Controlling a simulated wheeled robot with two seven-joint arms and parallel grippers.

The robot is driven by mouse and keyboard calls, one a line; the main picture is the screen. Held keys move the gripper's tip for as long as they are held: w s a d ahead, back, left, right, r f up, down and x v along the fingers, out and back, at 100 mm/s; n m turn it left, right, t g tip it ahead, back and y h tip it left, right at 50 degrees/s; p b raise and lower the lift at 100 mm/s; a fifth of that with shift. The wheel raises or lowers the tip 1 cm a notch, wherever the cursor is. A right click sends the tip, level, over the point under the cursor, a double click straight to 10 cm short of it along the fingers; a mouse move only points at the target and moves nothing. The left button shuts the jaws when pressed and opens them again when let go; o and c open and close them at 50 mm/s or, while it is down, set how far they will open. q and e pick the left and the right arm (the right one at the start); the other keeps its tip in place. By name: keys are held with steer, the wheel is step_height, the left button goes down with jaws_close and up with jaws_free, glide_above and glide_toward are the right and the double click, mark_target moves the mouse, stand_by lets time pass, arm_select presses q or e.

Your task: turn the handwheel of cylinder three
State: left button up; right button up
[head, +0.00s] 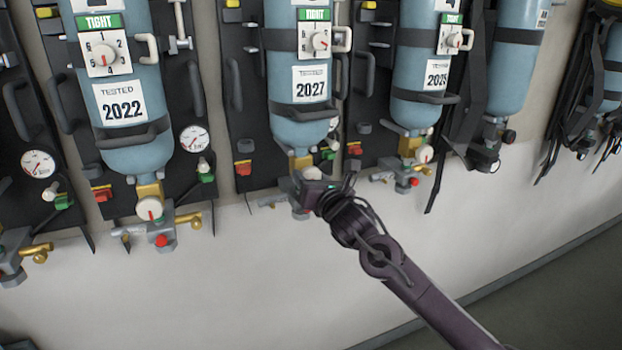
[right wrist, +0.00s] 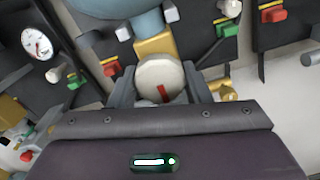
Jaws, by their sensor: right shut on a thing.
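My right gripper (head: 310,188) is at the foot of the blue cylinder (head: 298,68) tagged "TESTED 2027". In the right wrist view its two fingers (right wrist: 162,92) are shut on a round white handwheel (right wrist: 158,74), one on each side. A red mark on the wheel's face points down, tilted slightly to the right. The wheel sits below a brass valve block (right wrist: 155,45). In the head view the gripper hides most of this wheel. No cylinder number is readable, so I cannot tell which is cylinder three. My left gripper is not in view.
The 2022 cylinder (head: 120,65) stands left, with its own white, red-marked handwheel (head: 149,208). The 2025 cylinder (head: 425,62) stands right. Gauges, hoses and red and green fittings crowd the black backplates. The pale wall (head: 250,290) below is clear.

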steer(key=shift+f+m+b, duration=0.15)
steer(key=shift+m+b, duration=0.8)
steer(key=shift+m, duration=0.25)
steer(key=m+b, duration=0.1)
steer(key=m, duration=0.1)
steer(key=shift+m, duration=0.3)
steer(key=shift+m+b, duration=0.55)
steer(key=shift+m, duration=0.35)
steer(key=o, duration=1)
